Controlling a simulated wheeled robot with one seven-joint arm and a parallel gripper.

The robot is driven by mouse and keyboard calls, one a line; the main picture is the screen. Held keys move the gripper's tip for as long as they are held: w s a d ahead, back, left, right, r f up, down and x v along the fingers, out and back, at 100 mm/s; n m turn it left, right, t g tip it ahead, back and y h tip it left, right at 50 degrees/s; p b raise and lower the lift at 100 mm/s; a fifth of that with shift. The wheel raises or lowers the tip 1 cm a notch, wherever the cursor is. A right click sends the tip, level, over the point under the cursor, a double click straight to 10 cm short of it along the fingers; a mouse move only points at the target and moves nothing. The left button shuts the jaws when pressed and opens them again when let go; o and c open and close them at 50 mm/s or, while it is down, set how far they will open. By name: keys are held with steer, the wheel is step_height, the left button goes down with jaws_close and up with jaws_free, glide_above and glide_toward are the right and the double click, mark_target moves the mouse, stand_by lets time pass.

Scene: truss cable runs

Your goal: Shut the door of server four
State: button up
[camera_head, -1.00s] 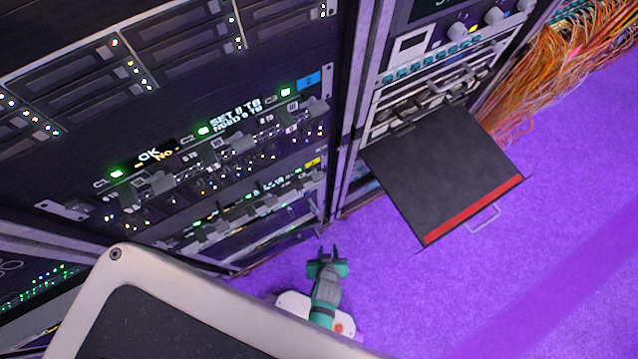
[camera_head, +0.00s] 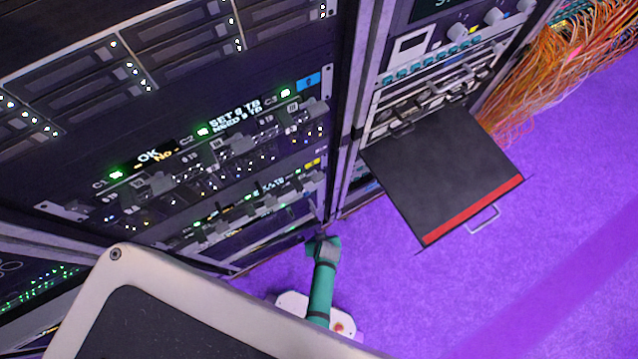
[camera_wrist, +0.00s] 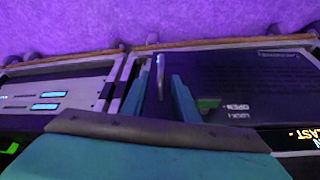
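In the head view a black panel (camera_head: 440,175) with a red edge strip and a wire handle (camera_head: 484,219) stands folded out from the right rack. I cannot read a server number on it. My gripper (camera_head: 323,245) is low at the foot of the left rack, well left of that panel. In the wrist view my gripper (camera_wrist: 160,84) has its two teal fingers apart. A slim upright metal handle (camera_wrist: 160,72) shows between them, in front of a dark panel (camera_wrist: 235,90) marked OPEN and LOCK. I cannot tell whether the fingers touch the handle.
The left rack (camera_head: 180,100) has several lit units with latches and green displays. Orange cables (camera_head: 560,60) hang at the upper right. Purple floor (camera_head: 540,270) is clear at the right. A grey-framed unit (camera_wrist: 50,95) is left of the fingers in the wrist view.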

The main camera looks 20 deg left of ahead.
steer(key=shift+x, duration=2.05)
steer(key=shift+s, duration=0.1)
jaws_close()
